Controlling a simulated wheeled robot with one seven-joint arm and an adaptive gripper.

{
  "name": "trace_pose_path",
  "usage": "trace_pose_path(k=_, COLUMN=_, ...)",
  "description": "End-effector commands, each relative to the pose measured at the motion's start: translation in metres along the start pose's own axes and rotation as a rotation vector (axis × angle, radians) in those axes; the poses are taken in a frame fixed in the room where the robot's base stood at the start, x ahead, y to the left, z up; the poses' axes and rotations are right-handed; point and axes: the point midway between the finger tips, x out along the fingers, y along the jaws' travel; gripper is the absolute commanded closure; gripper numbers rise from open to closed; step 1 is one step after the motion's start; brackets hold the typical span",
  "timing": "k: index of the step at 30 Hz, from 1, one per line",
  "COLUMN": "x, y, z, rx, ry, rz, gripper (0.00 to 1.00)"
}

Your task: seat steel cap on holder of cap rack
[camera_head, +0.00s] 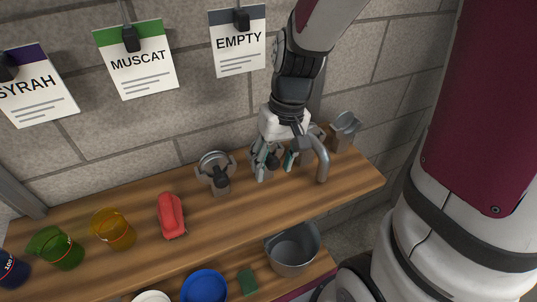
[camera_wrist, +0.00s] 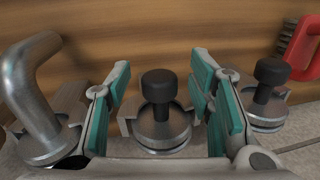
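My gripper (camera_head: 275,165) is over the back of the wooden shelf. In the wrist view its teal-padded fingers (camera_wrist: 163,115) are open, one on each side of a steel cap with a black knob (camera_wrist: 158,88), with gaps at the knob. This cap lies in a grey holder; whether it is fully seated I cannot tell. A second black-knobbed steel cap (camera_head: 217,165) is in the holder beside it, also in the wrist view (camera_wrist: 268,100). A cap with a bent steel pipe (camera_head: 321,160) is on the other side (camera_wrist: 38,90). The cap rack's lower parts are partly hidden.
A grey holder with a tilted round piece (camera_head: 343,130) is at the right end. A metal bucket (camera_head: 292,250) and blue bowl (camera_head: 204,286) are below.

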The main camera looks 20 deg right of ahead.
Motion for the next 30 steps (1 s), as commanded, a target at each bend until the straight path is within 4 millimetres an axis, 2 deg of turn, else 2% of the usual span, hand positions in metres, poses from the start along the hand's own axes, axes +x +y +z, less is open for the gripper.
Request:
trace_pose_path(k=8, x=-0.007, y=0.0, z=-0.001, rx=0.0, ry=0.002, rz=0.0, gripper=0.52)
trace_pose_path(k=11, x=-0.021, y=0.0, z=-0.001, rx=-0.001, ry=0.005, rz=0.0, gripper=0.52)
trace_pose_path(k=21, x=-0.088, y=0.0, z=-0.001, rx=-0.001, ry=0.005, rz=0.001, gripper=0.52)
trace_pose_path(k=24, x=-0.103, y=0.0, z=-0.001, rx=0.0, ry=0.004, rz=0.0, gripper=0.52)
trace_pose_path(k=30, x=-0.118, y=0.0, z=0.0, rx=0.0, ry=0.001, rz=0.0, gripper=0.52)
